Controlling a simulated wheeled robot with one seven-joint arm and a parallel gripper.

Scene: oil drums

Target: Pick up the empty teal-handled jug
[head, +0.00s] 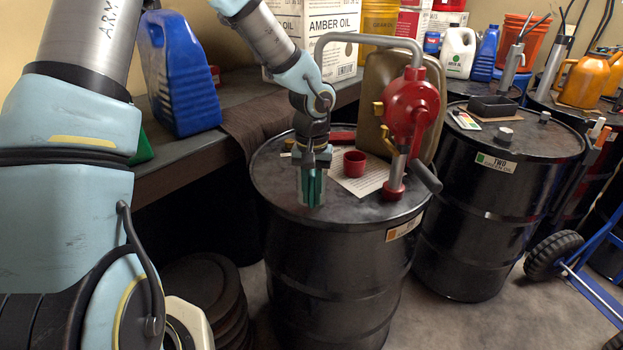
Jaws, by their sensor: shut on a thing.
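My gripper (314,172) points down over the left part of the nearest black drum's top (283,185). It is shut on a narrow, dark teal piece, which I take to be the handle of the teal-handled jug (313,190). The fingers and wrist cover much of it, and I cannot make out the jug's body or whether it is empty. I cannot tell whether its lower end touches the drum top.
Just right of my gripper are a small red cup (354,164) and a paper sheet (372,179). A red hand pump (411,110) with a crank stands on the same drum. A tan canister (380,85) is behind. A blue jug (180,80) stands on the left bench.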

